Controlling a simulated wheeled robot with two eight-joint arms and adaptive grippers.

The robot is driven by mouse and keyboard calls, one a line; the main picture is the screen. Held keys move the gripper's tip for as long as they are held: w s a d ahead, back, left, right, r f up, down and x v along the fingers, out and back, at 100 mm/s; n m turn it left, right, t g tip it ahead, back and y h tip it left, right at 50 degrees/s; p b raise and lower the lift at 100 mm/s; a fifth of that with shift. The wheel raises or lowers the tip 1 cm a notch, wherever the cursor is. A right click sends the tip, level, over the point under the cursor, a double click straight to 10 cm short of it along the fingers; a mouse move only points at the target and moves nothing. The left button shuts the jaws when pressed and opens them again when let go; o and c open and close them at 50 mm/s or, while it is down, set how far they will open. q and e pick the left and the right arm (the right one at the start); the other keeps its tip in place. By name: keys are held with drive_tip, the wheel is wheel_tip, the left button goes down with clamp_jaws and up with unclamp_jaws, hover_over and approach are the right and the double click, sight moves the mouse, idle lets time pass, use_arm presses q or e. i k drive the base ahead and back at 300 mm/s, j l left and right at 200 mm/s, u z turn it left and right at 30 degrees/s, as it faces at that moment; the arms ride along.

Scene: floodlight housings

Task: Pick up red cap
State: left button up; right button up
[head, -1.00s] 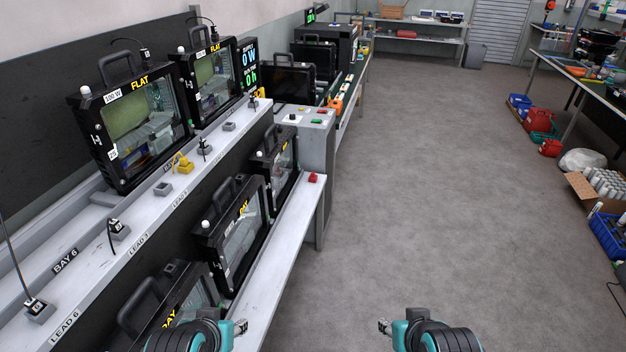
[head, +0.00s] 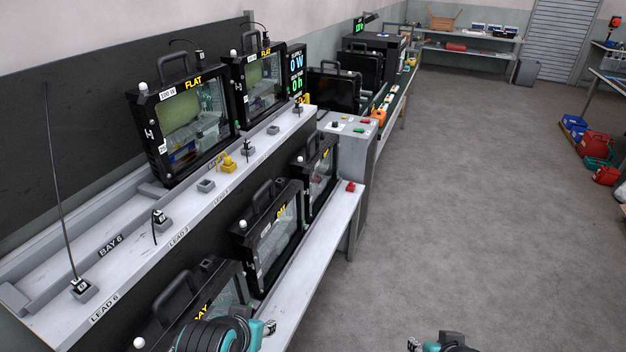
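A small red cap (head: 350,187) sits at the far right end of the lower white shelf, beside the last black floodlight housing (head: 318,176). My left gripper (head: 268,328) is at the bottom of the head view, over the near part of the lower shelf, well short of the red cap. My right gripper (head: 414,344) is at the bottom edge, over the grey floor and partly cut off. Both are small and seen from behind, so I cannot make out whether their fingers are open. I see nothing held in either.
The upper shelf (head: 130,268) carries two housings marked FLAT, lead sockets and a yellow cap (head: 228,163). A grey cabinet (head: 362,200) with red and green buttons stands beyond the lower shelf. The floor (head: 480,200) to the right is clear.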

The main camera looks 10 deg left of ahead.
sight(350, 186)
drive_tip(key=i+l+u, duration=0.25)
drive_tip(key=i+l, duration=2.25)
